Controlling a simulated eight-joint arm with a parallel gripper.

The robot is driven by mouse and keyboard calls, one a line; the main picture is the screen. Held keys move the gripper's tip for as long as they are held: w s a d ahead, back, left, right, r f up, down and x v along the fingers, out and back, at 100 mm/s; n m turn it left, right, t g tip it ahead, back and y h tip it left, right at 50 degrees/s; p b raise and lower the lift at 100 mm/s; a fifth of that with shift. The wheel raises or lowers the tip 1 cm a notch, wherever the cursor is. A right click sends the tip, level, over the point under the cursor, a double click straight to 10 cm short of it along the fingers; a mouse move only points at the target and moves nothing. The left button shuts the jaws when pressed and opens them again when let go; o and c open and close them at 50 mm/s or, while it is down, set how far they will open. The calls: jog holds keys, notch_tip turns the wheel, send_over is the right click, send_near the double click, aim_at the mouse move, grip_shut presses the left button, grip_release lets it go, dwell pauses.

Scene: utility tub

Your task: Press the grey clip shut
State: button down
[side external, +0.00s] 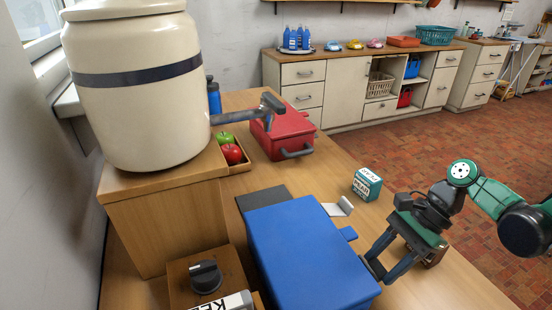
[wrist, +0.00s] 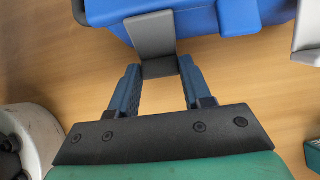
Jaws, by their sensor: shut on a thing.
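A blue tub with a lid (side external: 310,245) stands on the wooden bench in the side view; its edge (wrist: 105,10) shows at the top of the wrist view. A grey clip (wrist: 150,36) projects from the tub's side, and its darker bent end lies between my fingertips. My gripper (wrist: 161,72) is shut on that end; in the side view my gripper (side external: 374,264) is at the tub's right side, where the held clip is mostly hidden. A second, pale grey clip (side external: 340,207) sticks outward farther back. A blue tab (wrist: 238,14) lies between the clips.
A small green box (side external: 367,184) stands behind my gripper. A red toolbox (side external: 283,135), a fruit tray (side external: 237,167) and a large cream crock (side external: 137,90) are farther back. A black knob (side external: 205,276) is left of the tub. Bare bench lies at front right.

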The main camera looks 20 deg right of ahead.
jog(key=shift+c, duration=1.8)
grip_release()
jog(key=shift+v, duration=2.8)
